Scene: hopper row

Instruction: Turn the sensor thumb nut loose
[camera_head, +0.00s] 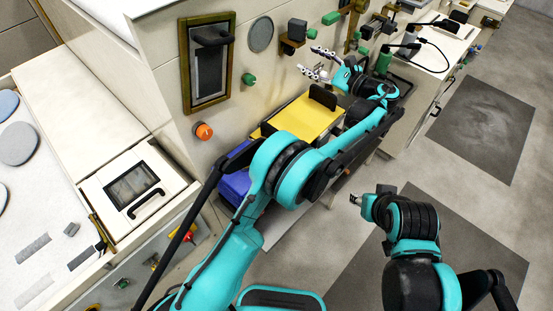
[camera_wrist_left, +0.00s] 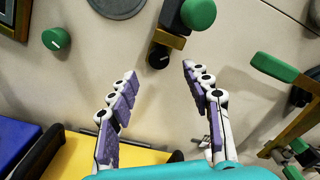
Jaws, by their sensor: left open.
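A small dark round knob (camera_wrist_left: 159,56), which looks like the sensor thumb nut, sits under a brass bracket (camera_wrist_left: 168,38) on the cream wall in the left wrist view. A dark sensor block (camera_wrist_left: 172,14) with a green knob (camera_wrist_left: 198,14) is above it. In the head view the bracket (camera_head: 289,47) and block (camera_head: 297,30) stick out from the wall. My left gripper (camera_wrist_left: 159,72) is open and empty, its fingers spread to either side just below the dark knob, apart from it. In the head view my left gripper (camera_head: 308,60) is below the bracket. My right gripper (camera_head: 355,199) is small, its jaws unclear.
A green knob (camera_head: 248,79) and a round grey plate (camera_head: 261,34) are on the wall left of the bracket. A yellow bin (camera_head: 302,117) and a blue bin (camera_head: 236,184) stand below. Green-handled brass fittings (camera_wrist_left: 275,67) are close on the right.

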